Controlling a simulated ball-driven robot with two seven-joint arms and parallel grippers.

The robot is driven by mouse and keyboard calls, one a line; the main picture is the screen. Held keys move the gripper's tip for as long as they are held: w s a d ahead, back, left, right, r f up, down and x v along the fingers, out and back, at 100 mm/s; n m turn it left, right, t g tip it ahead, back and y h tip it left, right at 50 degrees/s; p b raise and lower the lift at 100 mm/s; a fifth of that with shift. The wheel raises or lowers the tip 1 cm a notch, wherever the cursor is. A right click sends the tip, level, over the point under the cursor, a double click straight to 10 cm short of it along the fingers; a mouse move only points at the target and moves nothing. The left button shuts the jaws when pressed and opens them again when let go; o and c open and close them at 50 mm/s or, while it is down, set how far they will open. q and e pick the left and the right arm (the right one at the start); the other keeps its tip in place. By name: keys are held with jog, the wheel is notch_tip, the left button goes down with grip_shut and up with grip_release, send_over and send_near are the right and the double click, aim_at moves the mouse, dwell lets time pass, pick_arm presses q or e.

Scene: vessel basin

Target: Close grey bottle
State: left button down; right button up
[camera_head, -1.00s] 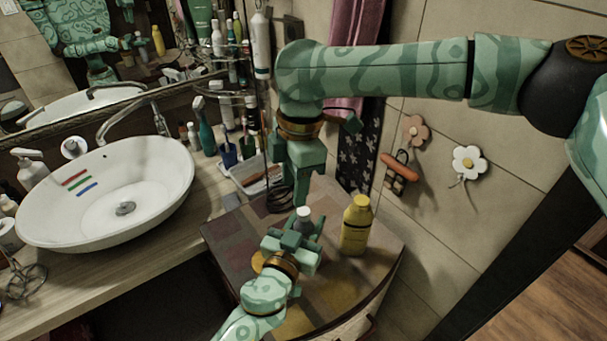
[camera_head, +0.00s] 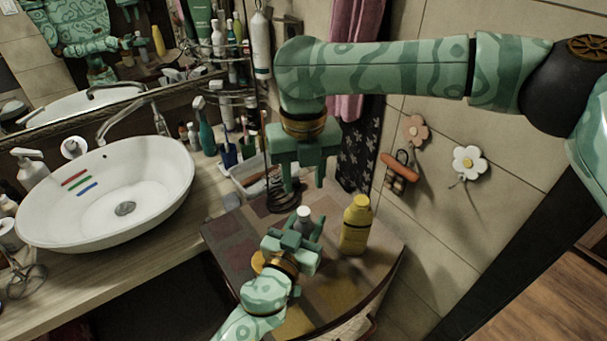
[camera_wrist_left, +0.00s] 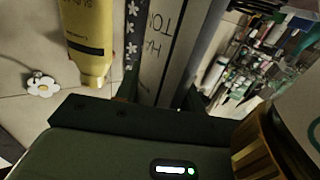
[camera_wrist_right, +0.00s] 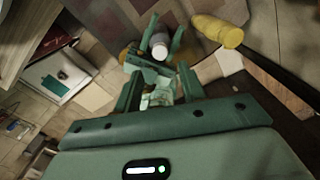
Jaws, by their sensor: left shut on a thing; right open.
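The grey bottle (camera_wrist_left: 165,50) stands upright on the table, its labelled side between my left fingers in the left wrist view. Its pale cap (camera_head: 304,214) sits at its top; I cannot tell how tightly. The cap also shows in the right wrist view (camera_wrist_right: 158,44). My left gripper (camera_head: 302,227) is shut on the grey bottle, just below the cap, and hides most of the body in the head view. My right gripper (camera_head: 304,183) is open and empty above the cap, pointing down, its two fingers apart.
A yellow bottle (camera_head: 355,228) stands on the patchwork-topped table (camera_head: 225,235), just right of the grey bottle. A white basin (camera_head: 50,222) is on the counter at left. A tray (camera_head: 238,172) and several toiletries stand behind. The tiled wall closes the right side.

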aim_at(304, 211)
jog(key=shift+f, duration=3.95)
